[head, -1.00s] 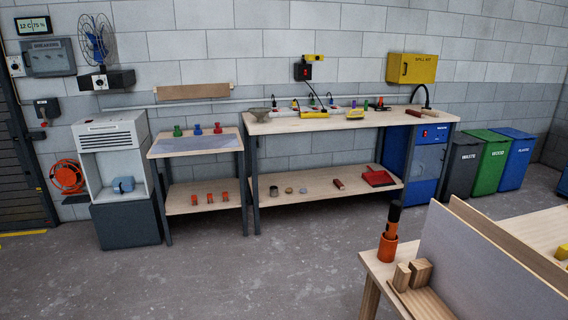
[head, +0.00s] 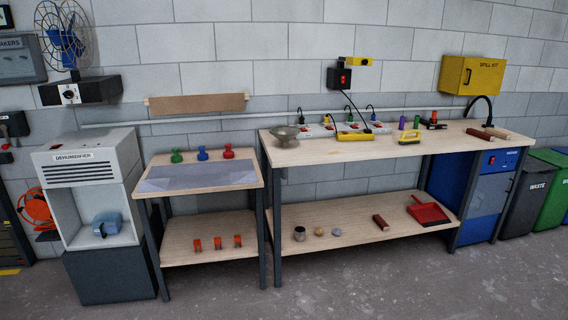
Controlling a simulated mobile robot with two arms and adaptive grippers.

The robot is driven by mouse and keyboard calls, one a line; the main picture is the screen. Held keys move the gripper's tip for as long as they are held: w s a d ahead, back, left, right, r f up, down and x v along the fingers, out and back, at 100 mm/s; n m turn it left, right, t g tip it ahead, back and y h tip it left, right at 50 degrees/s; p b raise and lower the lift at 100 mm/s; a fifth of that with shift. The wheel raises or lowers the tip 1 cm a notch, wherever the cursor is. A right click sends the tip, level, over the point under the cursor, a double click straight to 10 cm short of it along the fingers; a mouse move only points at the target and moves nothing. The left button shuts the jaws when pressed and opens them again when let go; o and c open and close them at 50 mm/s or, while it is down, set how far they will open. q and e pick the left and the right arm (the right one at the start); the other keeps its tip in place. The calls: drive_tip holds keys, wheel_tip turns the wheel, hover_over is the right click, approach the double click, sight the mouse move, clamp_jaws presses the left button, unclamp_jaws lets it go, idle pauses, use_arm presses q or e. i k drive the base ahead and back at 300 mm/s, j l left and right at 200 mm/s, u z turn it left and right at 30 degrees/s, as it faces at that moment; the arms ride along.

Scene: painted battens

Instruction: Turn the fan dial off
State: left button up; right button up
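A blue fan (head: 62,40) with a wire cage stands on a dark wall shelf box (head: 100,90) at the upper left. A round dial on a white plate (head: 69,94) is on the front of that box. The dial's pointer is too small to read clearly. The fan's top edge is close to the top of the picture. Neither of my grippers shows in the head view.
A dehumidifier (head: 88,160) on a dark base stands below the fan. To its right are a small bench (head: 200,252) and a long workbench (head: 330,153). Grey floor (head: 380,285) in front of them is clear. Bins (head: 528,200) stand at the right.

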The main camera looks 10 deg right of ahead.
sight(69, 94)
drive_tip(key=i+z, duration=0.25)
drive_tip(key=i, duration=0.2)
drive_tip(key=i+z, duration=0.3)
drive_tip(key=i, duration=0.15)
drive_tip(key=i+j+z, duration=0.25)
drive_tip(key=i, duration=0.15)
drive_tip(key=i+j+z, duration=0.25)
drive_tip(key=i, duration=0.2)
drive_tip(key=i+l+z, duration=0.3)
drive_tip(key=i+z, duration=0.15)
drive_tip(key=i+l+z, duration=0.1)
drive_tip(key=i+z, duration=0.35)
drive_tip(key=i+l+u, duration=0.1)
drive_tip(key=i+l, duration=0.15)
drive_tip(key=i+l+u, duration=0.1)
drive_tip(key=i+l, duration=0.15)
drive_tip(key=l, duration=0.15)
drive_tip(key=i+l, duration=0.2)
drive_tip(key=l, duration=0.15)
drive_tip(key=i+l+u, duration=0.25)
drive_tip(key=i+l, duration=0.2)
drive_tip(key=l, duration=0.3)
drive_tip(key=u, duration=3.3)
drive_tip(key=i, duration=0.1)
